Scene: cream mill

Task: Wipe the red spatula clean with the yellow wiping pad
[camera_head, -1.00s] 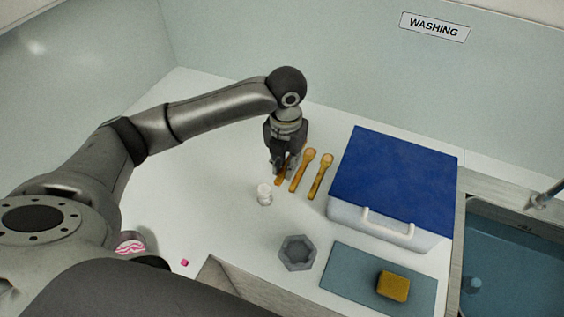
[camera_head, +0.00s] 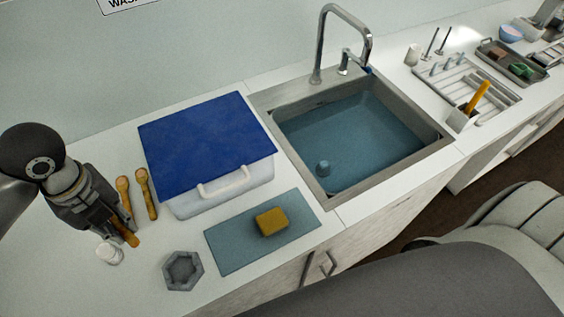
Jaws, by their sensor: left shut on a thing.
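My left gripper (camera_head: 112,226) is at the left of the counter. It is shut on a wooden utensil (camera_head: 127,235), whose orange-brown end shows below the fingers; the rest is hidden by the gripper. The yellow wiping pad (camera_head: 271,222) lies on a blue-grey mat (camera_head: 226,246), to the right of my left gripper and apart from it. I see no utensil that is clearly red. My right gripper is not in view.
Two wooden spoons (camera_head: 148,196) lie beside the gripper, left of a blue-lidded box (camera_head: 205,140). A small white shaker (camera_head: 110,254) and a grey hexagonal dish (camera_head: 183,270) stand in front. A water-filled sink (camera_head: 345,135) and a rack (camera_head: 465,90) are to the right.

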